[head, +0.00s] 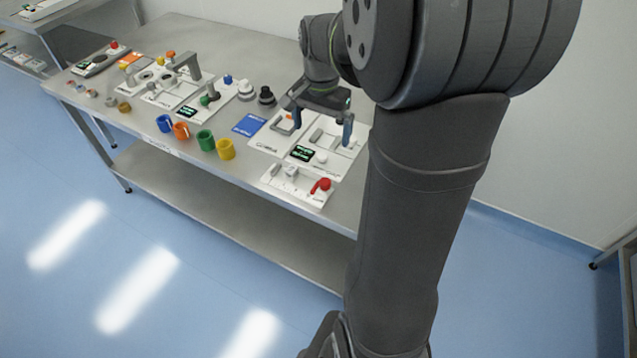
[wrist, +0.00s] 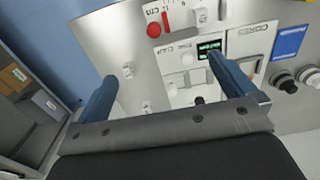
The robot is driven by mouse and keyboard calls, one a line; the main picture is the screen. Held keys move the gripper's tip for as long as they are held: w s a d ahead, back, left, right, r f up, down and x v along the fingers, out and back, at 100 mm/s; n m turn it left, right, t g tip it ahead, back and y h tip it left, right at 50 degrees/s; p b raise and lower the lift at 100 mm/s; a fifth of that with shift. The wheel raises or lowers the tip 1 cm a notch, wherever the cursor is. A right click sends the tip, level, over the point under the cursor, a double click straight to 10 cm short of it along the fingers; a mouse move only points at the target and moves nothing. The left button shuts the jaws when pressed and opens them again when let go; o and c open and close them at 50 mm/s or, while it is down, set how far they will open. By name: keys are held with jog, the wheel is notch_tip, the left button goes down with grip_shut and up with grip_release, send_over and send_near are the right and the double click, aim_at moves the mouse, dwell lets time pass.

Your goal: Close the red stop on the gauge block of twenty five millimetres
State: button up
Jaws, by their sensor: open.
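The red stop (head: 320,185) sits at the right end of a white fixture (head: 300,196) near the table's front edge. In the wrist view the red stop (wrist: 153,30) is at the top, on the same white fixture. Small grey-white blocks (head: 288,171) stand on the fixture left of the stop; one block (wrist: 201,16) shows in the wrist view, apart from the stop. I cannot read which is twenty five millimetres. My gripper (head: 322,123) is open and empty, above the panel behind the fixture; its blue fingers (wrist: 162,68) are clear of the stop.
A white panel with a small green display (head: 303,153) lies just behind the fixture. A blue card (head: 249,124), black and white knobs (head: 266,96) and coloured cups (head: 206,140) are to the left. Bare steel (head: 345,205) lies right of the fixture.

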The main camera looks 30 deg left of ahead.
jog(key=shift+c, duration=0.4)
jog(key=shift+d, duration=0.1)
jog(key=c, duration=0.4)
jog(key=shift+d+r+m, duration=0.2)
jog(key=shift+d+m, duration=0.2)
jog(key=shift+m, duration=0.7)
jog(key=c, duration=0.6)
send_near(324, 181)
jog(key=shift+m, duration=0.4)
notch_tip(324, 181, down, 9)
jog(key=shift+d+r, duration=0.1)
jog(key=shift+d, duration=0.05)
jog(key=shift+c, duration=0.3)
jog(key=c, duration=0.7)
